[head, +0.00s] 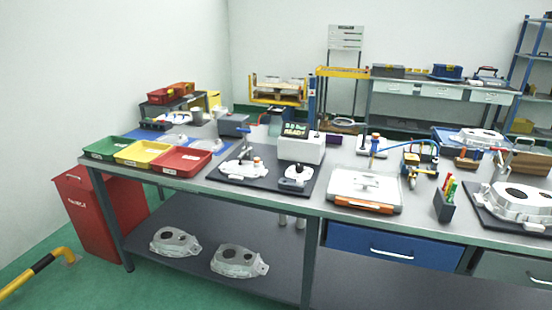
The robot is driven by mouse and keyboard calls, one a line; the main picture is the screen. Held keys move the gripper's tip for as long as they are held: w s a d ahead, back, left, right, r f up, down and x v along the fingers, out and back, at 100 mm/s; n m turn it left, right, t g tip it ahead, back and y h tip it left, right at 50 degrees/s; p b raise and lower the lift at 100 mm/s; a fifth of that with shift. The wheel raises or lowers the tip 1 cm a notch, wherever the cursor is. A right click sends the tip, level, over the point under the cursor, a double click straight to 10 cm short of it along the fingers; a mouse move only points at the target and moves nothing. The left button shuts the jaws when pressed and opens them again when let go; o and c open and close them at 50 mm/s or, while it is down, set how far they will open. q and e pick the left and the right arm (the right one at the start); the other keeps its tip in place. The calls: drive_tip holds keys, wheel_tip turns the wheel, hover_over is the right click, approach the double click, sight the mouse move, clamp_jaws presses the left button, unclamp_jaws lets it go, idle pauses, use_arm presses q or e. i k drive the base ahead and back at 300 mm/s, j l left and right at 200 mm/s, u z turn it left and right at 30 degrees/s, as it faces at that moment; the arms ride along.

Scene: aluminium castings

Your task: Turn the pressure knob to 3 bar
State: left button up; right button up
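No pressure knob can be made out with certainty in the head view; any scale marks are too small to read. A small white unit with an orange-red top (375,138) stands on the bench, near a blue hose. A brass-and-blue fitting assembly (417,168) stands to its right. A white bench instrument (301,147) with a lit screen stands left of the white unit. Neither of my grippers is in view.
A white-and-orange case (365,189) and a pen holder (446,205) stand near the bench's front edge. A casting (518,204) lies on a dark mat at right. Green (108,147), yellow (141,153) and red (183,161) trays stand at left.

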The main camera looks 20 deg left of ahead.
sight(299, 168)
drive_tip(key=i+j+z, duration=0.3)
drive_tip(key=i+j, duration=0.5)
